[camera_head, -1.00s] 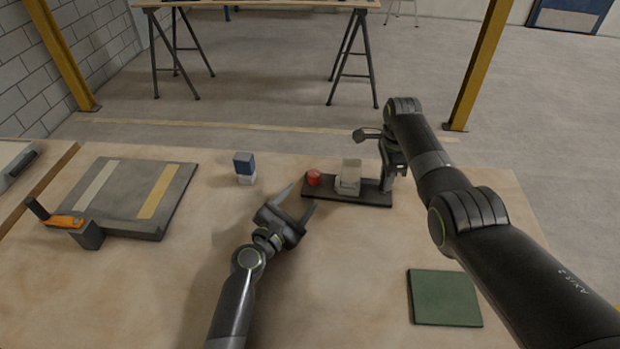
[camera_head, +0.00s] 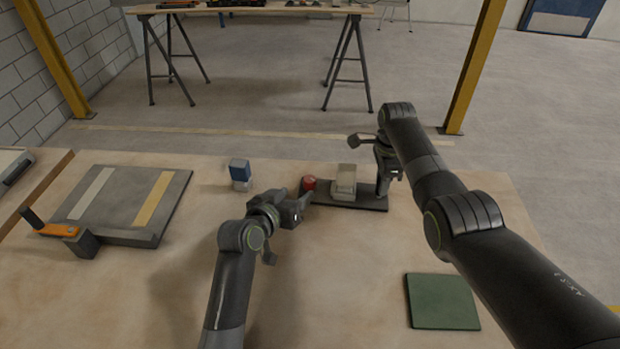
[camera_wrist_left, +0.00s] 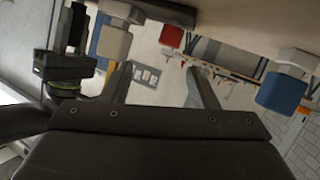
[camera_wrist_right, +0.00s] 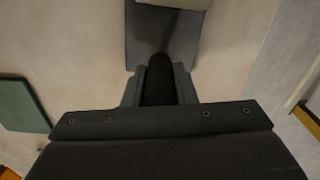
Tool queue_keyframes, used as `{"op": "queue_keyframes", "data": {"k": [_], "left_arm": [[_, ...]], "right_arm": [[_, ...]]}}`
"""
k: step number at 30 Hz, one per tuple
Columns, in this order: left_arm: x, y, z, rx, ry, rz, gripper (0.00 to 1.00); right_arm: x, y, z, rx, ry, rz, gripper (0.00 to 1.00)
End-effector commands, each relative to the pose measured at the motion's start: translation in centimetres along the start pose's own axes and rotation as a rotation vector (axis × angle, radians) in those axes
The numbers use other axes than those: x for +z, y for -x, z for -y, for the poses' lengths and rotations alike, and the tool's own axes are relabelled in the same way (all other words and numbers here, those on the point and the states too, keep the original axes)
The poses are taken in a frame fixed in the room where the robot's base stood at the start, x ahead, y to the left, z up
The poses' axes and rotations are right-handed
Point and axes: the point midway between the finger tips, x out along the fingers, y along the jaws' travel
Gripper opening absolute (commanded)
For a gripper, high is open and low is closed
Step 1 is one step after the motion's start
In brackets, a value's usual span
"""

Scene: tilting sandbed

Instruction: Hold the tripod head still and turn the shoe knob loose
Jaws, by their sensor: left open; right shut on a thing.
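The tripod head is a dark flat bar (camera_head: 355,203) lying on the table, with a cream block (camera_head: 344,182) on it. The red shoe knob (camera_head: 309,183) is at its left end. It also shows in the left wrist view (camera_wrist_left: 171,37), beyond and between the fingers. My left gripper (camera_head: 301,205) is open and empty, close in front of the knob; in the left wrist view its fingers (camera_wrist_left: 160,88) stand apart from it. My right gripper (camera_head: 385,185) is shut on a dark rounded part (camera_wrist_right: 159,82) at the bar's right end. The exact contact is hidden in the head view.
A blue-and-white block (camera_head: 240,174) stands left of the knob. A grey striped board (camera_head: 122,215) with an orange-handled piece (camera_head: 55,230) lies at the left. A green pad (camera_head: 441,301) lies at the front right. The middle front of the table is clear.

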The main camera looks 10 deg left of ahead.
Motion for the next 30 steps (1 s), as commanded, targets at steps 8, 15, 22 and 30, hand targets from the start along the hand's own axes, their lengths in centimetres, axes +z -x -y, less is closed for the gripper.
{"op": "queue_keyframes", "data": {"k": [8,15,22,30], "left_arm": [[-0.4,0.2,0.7,-0.049,-0.23,0.032,0.54],[-0.3,-2.0,0.9,-0.05,-0.241,0.034,0.54],[-0.2,-5.4,1.1,-0.049,-0.24,0.035,0.54],[-0.1,-9.0,1.3,-0.05,-0.239,0.035,0.54]], "right_arm": [[0.0,0.1,0.0,-0.001,0.0,0.0,0.0],[0.0,0.1,0.0,-0.001,0.0,0.0,0.0],[0.0,0.1,0.0,-0.001,0.0,0.0,0.0],[0.0,0.1,0.0,-0.001,0.0,0.0,0.0]]}}
